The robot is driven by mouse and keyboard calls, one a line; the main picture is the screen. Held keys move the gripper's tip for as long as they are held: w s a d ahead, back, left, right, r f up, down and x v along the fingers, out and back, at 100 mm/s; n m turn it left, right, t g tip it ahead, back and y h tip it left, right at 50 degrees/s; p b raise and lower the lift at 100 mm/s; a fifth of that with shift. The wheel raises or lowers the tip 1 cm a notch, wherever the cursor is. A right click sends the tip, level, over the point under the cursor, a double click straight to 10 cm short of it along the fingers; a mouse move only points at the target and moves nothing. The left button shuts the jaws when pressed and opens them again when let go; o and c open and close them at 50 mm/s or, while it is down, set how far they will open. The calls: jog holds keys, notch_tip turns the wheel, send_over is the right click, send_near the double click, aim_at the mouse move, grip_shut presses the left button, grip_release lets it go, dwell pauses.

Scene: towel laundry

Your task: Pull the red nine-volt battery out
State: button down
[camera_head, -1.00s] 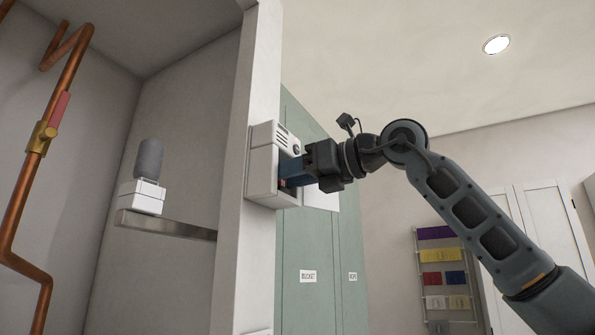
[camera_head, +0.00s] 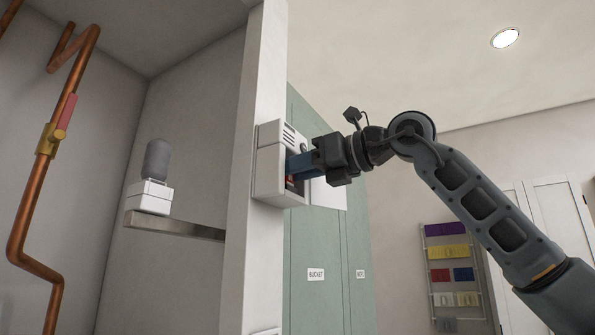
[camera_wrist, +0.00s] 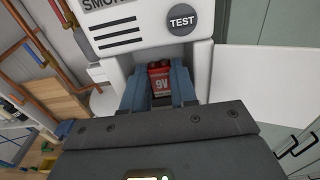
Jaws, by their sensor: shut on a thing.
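The red nine-volt battery (camera_wrist: 159,82), marked "9V", sits in the open lower bay of the white smoke alarm (camera_wrist: 150,27). In the head view the alarm (camera_head: 267,180) is fixed to the white post, and a small bit of red battery (camera_head: 290,183) shows in its opening. My gripper (camera_wrist: 160,85) has its two blue fingers on either side of the battery and is shut on it. In the head view its fingers (camera_head: 299,166) reach into the alarm from the right. The battery's far end is hidden inside the bay.
The alarm's white door (camera_wrist: 268,88) hangs open to the right of my gripper. A white post (camera_head: 262,70) stands left of it, green lockers (camera_head: 312,235) behind. A shelf (camera_head: 175,226) bears a white box with a grey top.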

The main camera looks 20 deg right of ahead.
jog(key=shift+r, duration=0.6)
jog(key=shift+s+d, duration=0.1)
jog(key=b+v, duration=0.2)
jog(key=v, duration=0.7)
jog(key=shift+s+d+f+b, duration=0.2)
jog(key=shift+s+f+b, duration=0.1)
jog(key=shift+b, duration=0.1)
dwell(0.9)
